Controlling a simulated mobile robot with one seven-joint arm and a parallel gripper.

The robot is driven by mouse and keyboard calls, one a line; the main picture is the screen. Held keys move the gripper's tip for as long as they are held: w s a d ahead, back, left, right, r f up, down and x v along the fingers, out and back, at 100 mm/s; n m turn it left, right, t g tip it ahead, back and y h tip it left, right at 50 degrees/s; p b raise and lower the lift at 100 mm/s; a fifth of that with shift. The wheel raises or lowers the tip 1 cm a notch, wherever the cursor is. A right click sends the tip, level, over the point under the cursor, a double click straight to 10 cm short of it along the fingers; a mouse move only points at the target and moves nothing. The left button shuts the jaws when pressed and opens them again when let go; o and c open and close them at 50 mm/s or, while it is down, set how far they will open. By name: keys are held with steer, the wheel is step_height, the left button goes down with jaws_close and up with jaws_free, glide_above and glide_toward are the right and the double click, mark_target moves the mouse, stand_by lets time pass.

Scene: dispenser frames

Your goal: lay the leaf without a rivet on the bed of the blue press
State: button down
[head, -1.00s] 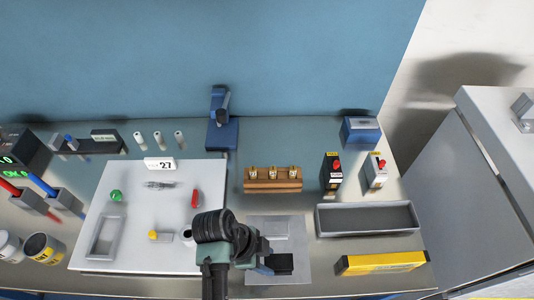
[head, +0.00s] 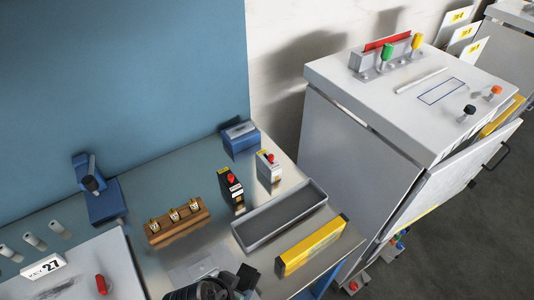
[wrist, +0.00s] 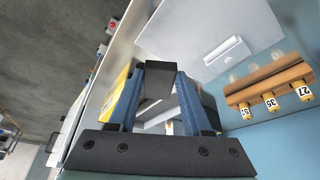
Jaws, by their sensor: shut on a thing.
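The blue press (head: 104,204) stands at the back of the bench against the blue wall, left of centre in the head view. Its bed is small in the picture, and I see nothing lying on it. My gripper (head: 246,277) is at the bottom edge of the head view, in front of the press and to its right. The piece is partly hidden by the fingers. I cannot tell whether it has a rivet.
A wooden rack (head: 178,225) with numbered tags stands right of the press. A pale sheet (head: 194,268) lies in front of it. A grey tray (head: 280,217), a yellow box (head: 312,246) and red-button boxes (head: 231,188) are to the right. A grey cabinet (head: 350,150) stands beyond the bench.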

steer(key=d+n, duration=0.1)
steer(key=w+d+n+y, duration=0.1)
steer(key=d, duration=0.1)
steer(key=d+n+b, duration=0.1)
steer(key=d, duration=0.1)
steer(key=shift+w+d+f+n, duration=0.15)
steer(key=shift+w+f+n, duration=0.1)
steer(key=shift+f+n, duration=0.15)
steer(key=shift+w+d+r+n+y, duration=0.15)
steer(key=shift+d+n+y, duration=0.25)
steer(key=shift+d+n, duration=0.3)
steer(key=shift+a, duration=0.1)
